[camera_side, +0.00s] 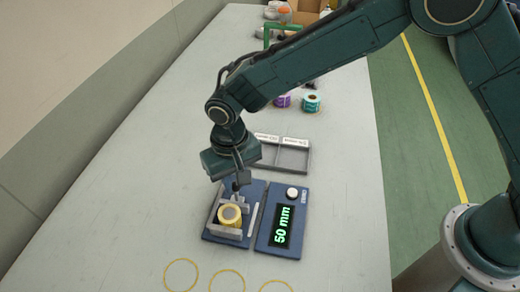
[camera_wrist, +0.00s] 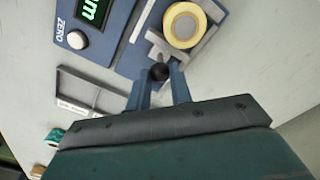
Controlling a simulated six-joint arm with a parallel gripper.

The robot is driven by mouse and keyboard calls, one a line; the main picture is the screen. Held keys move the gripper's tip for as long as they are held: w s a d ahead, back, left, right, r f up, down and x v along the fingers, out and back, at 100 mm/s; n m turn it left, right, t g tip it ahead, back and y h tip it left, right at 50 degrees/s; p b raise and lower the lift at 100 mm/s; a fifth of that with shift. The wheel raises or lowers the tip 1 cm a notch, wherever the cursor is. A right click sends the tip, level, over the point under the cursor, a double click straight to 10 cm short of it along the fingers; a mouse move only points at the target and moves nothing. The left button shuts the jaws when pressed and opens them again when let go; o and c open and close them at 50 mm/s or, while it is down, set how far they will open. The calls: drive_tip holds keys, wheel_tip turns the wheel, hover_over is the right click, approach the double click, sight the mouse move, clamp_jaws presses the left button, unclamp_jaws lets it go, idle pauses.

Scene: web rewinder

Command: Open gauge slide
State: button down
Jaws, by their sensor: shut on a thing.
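The gauge has a blue base (camera_side: 252,192) with grey jaws. A yellow roll (camera_side: 230,216) with a pale core sits between the jaws; it also shows in the wrist view (camera_wrist: 183,27). The grey sliding jaw (camera_wrist: 160,45) is on the side of the roll nearer my gripper and appears close against it. My gripper (camera_side: 238,184) is above that jaw. In the wrist view its two blue fingers are shut on the slide's black knob (camera_wrist: 159,72). The display (camera_side: 283,226) beside the base reads 50 mm.
A grey divided tray (camera_side: 282,154) lies behind the gauge. Purple (camera_side: 283,100) and teal (camera_side: 311,102) rolls stand farther back, near a green frame (camera_side: 268,35). Yellow rings (camera_side: 181,275) are marked on the table in front. The table's left side is clear.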

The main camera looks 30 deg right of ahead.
drive_tip(key=shift+w+d, duration=1.35)
drive_tip(key=c, duration=1.3)
unclamp_jaws()
drive_tip(key=shift+o, duration=0.2)
drive_tip(key=shift+r, duration=0.1)
wheel_tip(320, 180, up, 14)
